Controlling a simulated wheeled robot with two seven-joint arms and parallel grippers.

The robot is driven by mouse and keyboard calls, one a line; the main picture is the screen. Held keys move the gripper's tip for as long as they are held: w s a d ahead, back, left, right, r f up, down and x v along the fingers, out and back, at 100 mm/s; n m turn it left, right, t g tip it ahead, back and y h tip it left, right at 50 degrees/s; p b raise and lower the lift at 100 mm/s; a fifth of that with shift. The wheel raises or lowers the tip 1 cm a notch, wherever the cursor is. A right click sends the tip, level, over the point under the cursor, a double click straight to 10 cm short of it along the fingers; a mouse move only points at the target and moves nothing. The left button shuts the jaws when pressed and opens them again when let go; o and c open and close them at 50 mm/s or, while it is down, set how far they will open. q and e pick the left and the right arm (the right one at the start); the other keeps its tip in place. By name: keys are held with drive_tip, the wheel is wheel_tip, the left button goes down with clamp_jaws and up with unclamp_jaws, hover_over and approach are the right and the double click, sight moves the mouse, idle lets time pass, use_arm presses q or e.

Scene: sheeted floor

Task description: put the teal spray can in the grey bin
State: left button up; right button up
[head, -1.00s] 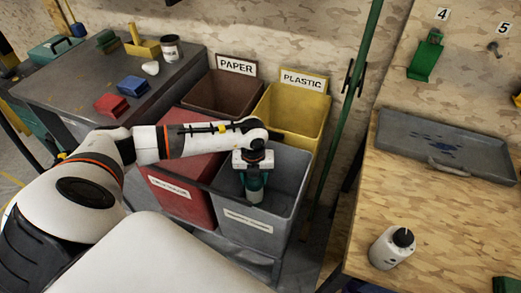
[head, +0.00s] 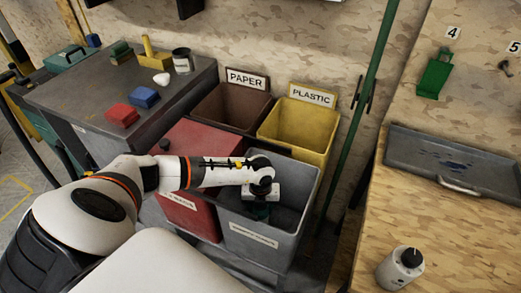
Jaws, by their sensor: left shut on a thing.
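The grey bin (head: 258,243) stands at the front right of a group of bins, with a label on its front wall. My left gripper (head: 260,203) is inside the bin's opening, pointing down, near the front wall. It is shut on the teal spray can (head: 257,211). I cannot tell whether the can touches the bin floor. My right gripper is not in view.
A red lidded bin (head: 195,146) stands left of the grey one. Behind are a brown PAPER bin (head: 225,110) and a yellow PLASTIC bin (head: 297,128). A green pole (head: 366,115) rises to the right.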

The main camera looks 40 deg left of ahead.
use_arm(q)
drive_tip(key=o, duration=1.4)
wheel_tip(320, 180, up, 12)
drive_tip(key=shift+r, duration=0.1)
